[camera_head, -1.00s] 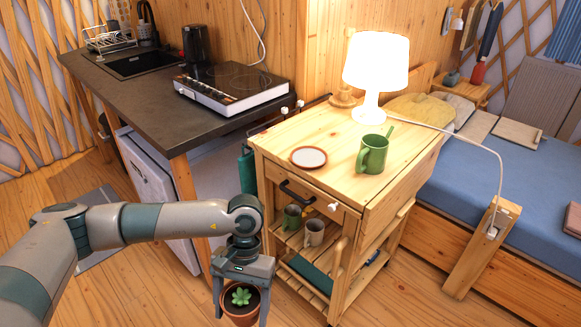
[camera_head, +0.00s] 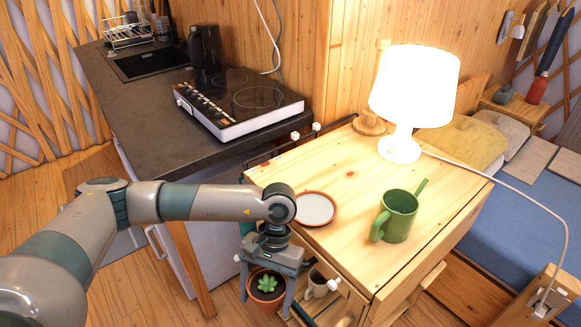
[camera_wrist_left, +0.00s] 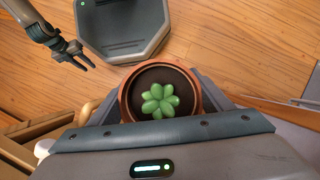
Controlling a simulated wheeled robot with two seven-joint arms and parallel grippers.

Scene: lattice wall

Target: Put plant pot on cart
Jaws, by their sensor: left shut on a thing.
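The plant pot (camera_head: 267,296) is a small terracotta pot with dark soil and a green succulent. My left gripper (camera_head: 266,303) is shut on it, one finger on each side. The pot is upright and held below the level of the cart top, in front of the cart's left side. In the left wrist view the pot (camera_wrist_left: 160,92) sits between the fingers. The wooden cart (camera_head: 345,240) has a bare patch of top around a white dish with a brown rim (camera_head: 316,209). My right gripper (camera_wrist_left: 76,56) shows small in the left wrist view, fingers apart and empty.
On the cart top stand a green mug (camera_head: 397,217) with a stick in it and a lit lamp (camera_head: 413,97). A mug (camera_head: 317,284) sits on the shelf below. The counter with a hob (camera_head: 240,103) is at the left, the bed (camera_head: 530,205) at the right.

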